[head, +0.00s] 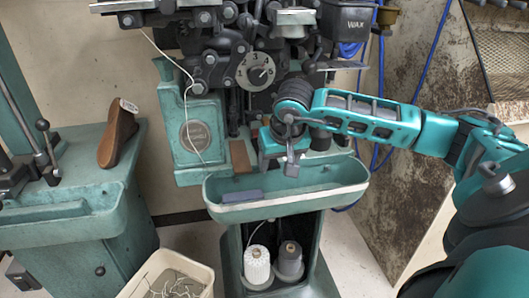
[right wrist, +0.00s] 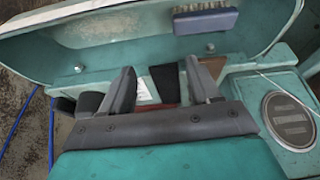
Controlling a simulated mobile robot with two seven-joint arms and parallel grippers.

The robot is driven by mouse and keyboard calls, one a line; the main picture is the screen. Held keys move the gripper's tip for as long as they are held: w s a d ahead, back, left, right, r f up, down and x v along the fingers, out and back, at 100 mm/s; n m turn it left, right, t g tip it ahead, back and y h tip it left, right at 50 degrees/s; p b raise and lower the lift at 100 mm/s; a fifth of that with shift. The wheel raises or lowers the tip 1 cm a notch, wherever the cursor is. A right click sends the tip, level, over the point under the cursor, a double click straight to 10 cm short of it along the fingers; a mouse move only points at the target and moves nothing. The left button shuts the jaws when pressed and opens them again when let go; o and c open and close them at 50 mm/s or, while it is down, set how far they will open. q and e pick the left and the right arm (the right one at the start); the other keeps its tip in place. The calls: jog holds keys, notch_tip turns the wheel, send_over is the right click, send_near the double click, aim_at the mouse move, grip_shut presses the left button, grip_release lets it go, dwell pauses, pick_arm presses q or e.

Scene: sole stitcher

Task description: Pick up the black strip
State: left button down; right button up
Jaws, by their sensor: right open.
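A black strip (right wrist: 166,82) shows in the right wrist view, partly hidden, beyond the gripper's crossbar and between its two fingers. My right gripper (right wrist: 160,70) is open, with its fingers spread on either side of the strip and a visible gap to each. In the head view my right gripper (head: 290,166) hangs over the back edge of the green tray, in front of the machine. I cannot clearly make out the black strip there. My left gripper is not in view.
A brown strip (head: 240,156) lies beside the gripper on the machine. The green tray (head: 330,192) holds a blue brush (head: 242,196). Thread spools (head: 257,265) stand below. A shoe sole form (head: 117,136) is on the left bench; a bin (head: 150,262) stands below.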

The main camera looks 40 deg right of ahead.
aim_at(271, 164)
jog(key=shift+w+d, duration=0.3)
jog(key=shift+w, duration=0.3)
jog(key=shift+w+d, duration=0.25)
jog(key=shift+w, duration=0.3)
jog(key=shift+w+d, duration=0.25)
jog(key=shift+w, duration=0.3)
jog(key=shift+w+d, duration=0.25)
jog(key=shift+w, duration=0.25)
jog(key=shift+b+x, duration=0.3)
jog(key=shift+x, duration=1.25)
jog(key=shift+s, duration=0.1)
jog(key=c, duration=0.8)
jog(key=shift+r, duration=0.1)
